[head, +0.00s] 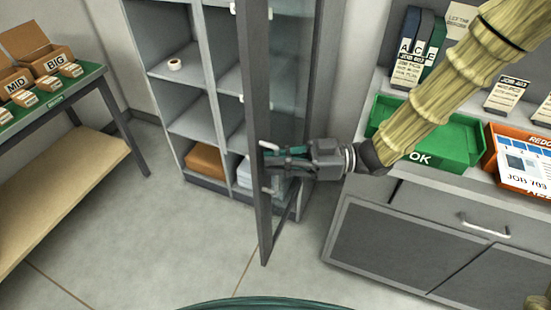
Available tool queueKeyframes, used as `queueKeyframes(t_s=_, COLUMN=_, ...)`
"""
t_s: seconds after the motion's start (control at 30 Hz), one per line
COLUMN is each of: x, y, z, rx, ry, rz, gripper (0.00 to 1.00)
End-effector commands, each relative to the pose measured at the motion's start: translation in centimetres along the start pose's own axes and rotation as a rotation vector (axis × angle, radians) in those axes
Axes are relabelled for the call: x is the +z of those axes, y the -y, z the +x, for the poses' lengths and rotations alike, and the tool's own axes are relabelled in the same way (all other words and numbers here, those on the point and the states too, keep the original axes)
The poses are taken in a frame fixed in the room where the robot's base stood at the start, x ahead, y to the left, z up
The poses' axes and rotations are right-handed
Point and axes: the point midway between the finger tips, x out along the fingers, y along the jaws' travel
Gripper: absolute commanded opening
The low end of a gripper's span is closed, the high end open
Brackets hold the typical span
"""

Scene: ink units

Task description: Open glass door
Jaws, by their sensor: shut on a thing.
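The glass door (258,215) of the grey cabinet stands swung out from the cabinet front, with its dark frame toward me and its pane (287,70) seen at a steep angle. A pale handle (266,189) shows on its outer frame edge. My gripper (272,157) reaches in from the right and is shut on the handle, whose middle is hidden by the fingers.
The open cabinet shelves (185,62) hold a tape roll (175,65), a brown box (204,160) and white stacks. A green-topped table (55,98) with boxes stands left. A grey counter (400,245) with a green tray (458,143) stands right. The floor (170,235) in front is clear.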

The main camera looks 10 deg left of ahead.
Motion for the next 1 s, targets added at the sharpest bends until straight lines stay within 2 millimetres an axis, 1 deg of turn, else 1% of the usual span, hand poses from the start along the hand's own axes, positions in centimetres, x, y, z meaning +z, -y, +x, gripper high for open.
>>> queueKeyframes(t_s=0.03, x=-0.2, y=-0.1, z=0.0, rx=0.002, ry=-0.004, rz=-0.003, gripper=0.0)
queueKeyframes(t_s=0.2, x=-0.3, y=-0.2, z=0.0, rx=0.003, ry=-0.004, rz=-0.003, gripper=0.0)
queueKeyframes(t_s=0.23, x=-0.3, y=-0.2, z=0.0, rx=0.003, ry=-0.004, rz=-0.003, gripper=0.13)
queueKeyframes(t_s=0.27, x=-0.3, y=-0.2, z=0.0, rx=0.003, ry=-0.004, rz=-0.003, gripper=0.18)
queueKeyframes(t_s=0.53, x=-0.1, y=-0.1, z=0.0, rx=0.002, ry=-0.002, rz=-0.001, gripper=0.19)
queueKeyframes(t_s=0.67, x=-0.1, y=-0.1, z=-0.4, rx=0.003, ry=-0.002, rz=-0.001, gripper=0.19)
queueKeyframes(t_s=0.77, x=-0.1, y=-0.1, z=-1.3, rx=0.004, ry=-0.003, rz=-0.002, gripper=0.19)
queueKeyframes(t_s=0.87, x=-0.1, y=-0.1, z=-2.8, rx=0.005, ry=-0.002, rz=-0.001, gripper=0.19)
queueKeyframes(t_s=1.0, x=-0.1, y=-0.1, z=-5.4, rx=0.005, ry=-0.003, rz=-0.003, gripper=0.19)
